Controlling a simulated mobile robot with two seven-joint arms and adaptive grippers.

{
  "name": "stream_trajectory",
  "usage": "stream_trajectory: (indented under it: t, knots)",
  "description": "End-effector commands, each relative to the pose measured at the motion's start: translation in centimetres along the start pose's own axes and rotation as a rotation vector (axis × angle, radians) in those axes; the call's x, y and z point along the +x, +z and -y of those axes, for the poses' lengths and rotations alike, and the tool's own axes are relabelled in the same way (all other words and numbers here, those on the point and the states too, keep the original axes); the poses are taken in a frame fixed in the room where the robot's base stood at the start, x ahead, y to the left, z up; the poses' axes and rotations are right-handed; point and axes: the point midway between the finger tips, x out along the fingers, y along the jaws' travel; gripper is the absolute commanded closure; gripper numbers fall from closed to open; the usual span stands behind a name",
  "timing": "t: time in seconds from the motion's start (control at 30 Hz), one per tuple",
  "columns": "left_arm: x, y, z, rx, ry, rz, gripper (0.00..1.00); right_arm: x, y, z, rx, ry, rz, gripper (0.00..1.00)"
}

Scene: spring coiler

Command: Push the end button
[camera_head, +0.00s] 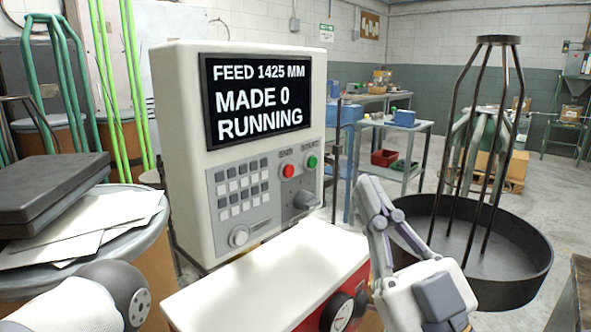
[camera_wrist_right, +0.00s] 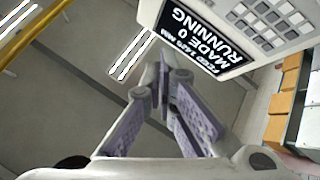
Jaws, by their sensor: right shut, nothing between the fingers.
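The end button (camera_head: 289,170) is a round red button under the label END, on the pale control cabinet below its screen. A green button (camera_head: 312,161) under START sits just right of it. My right gripper (camera_head: 368,185) is to the right of the panel and apart from the red button. Its fingers are together and empty. In the right wrist view the shut fingertips (camera_wrist_right: 163,62) point toward the cabinet, whose screen (camera_wrist_right: 205,40) appears upside down; the red button is not visible there. My left gripper is out of view.
The screen (camera_head: 258,98) reads FEED 1425 MM, MADE 0, RUNNING. A keypad (camera_head: 240,190), a round knob (camera_head: 238,236) and a dark selector knob (camera_head: 305,200) share the panel. A red-and-white machine (camera_head: 270,270) stands in front; a dark round basin (camera_head: 480,250) is at right.

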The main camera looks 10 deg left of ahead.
Motion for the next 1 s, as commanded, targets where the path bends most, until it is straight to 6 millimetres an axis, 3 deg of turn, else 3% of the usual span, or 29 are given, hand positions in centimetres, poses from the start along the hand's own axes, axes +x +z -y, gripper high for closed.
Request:
stream_trajectory:
  t: [0.27, 0.6, 1.0]
  knots:
    - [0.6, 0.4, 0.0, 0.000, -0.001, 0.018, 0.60, 0.6, 0.8, 0.7, 0.005, -0.002, 0.004, 1.00]
    - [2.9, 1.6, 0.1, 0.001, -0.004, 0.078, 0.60, 3.9, 3.6, 3.3, 0.007, -0.001, 0.007, 1.00]
    - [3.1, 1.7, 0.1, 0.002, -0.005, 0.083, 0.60, 6.1, 4.6, 4.6, 0.002, -0.001, 0.003, 1.00]
